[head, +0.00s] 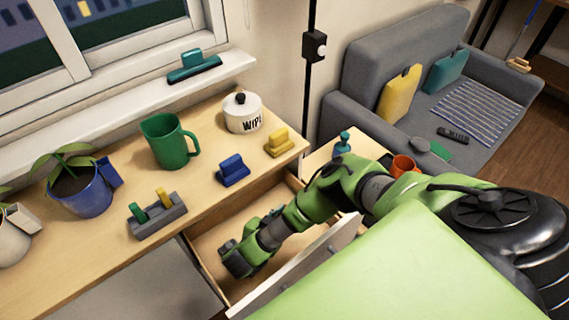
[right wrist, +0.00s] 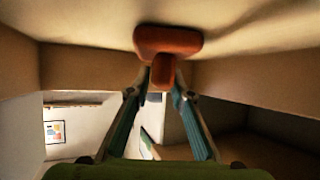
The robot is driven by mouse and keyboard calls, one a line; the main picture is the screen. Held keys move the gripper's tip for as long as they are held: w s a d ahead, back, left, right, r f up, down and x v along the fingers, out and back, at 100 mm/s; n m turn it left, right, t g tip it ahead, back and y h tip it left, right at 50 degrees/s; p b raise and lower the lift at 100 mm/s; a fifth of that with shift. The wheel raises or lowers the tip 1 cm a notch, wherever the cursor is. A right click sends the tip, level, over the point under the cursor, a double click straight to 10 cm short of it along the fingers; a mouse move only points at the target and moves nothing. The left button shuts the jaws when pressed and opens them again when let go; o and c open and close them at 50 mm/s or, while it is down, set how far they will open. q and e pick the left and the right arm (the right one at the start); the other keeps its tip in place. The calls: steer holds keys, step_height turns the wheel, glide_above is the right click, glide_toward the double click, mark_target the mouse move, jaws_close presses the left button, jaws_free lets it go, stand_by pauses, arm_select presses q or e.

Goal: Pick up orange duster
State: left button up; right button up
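The orange duster (right wrist: 168,41) shows in the right wrist view, lying against the drawer floor with its block-shaped handle towards me. My right gripper (right wrist: 162,76) has its two fingertips on either side of that handle, and they appear closed on it. In the head view my right arm reaches down into the open drawer (head: 213,238). My wrist there hides the fingers and the duster. My left gripper is not in view.
The drawer walls and front panel (head: 296,268) stand close around my right wrist. On the desk above are a blue duster (head: 232,171), a yellow duster (head: 279,143), a grey holder (head: 157,217), a green mug (head: 168,143) and a white pot (head: 242,113).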

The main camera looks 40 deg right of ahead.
jaws_close()
steer(key=shift+r, duration=0.1)
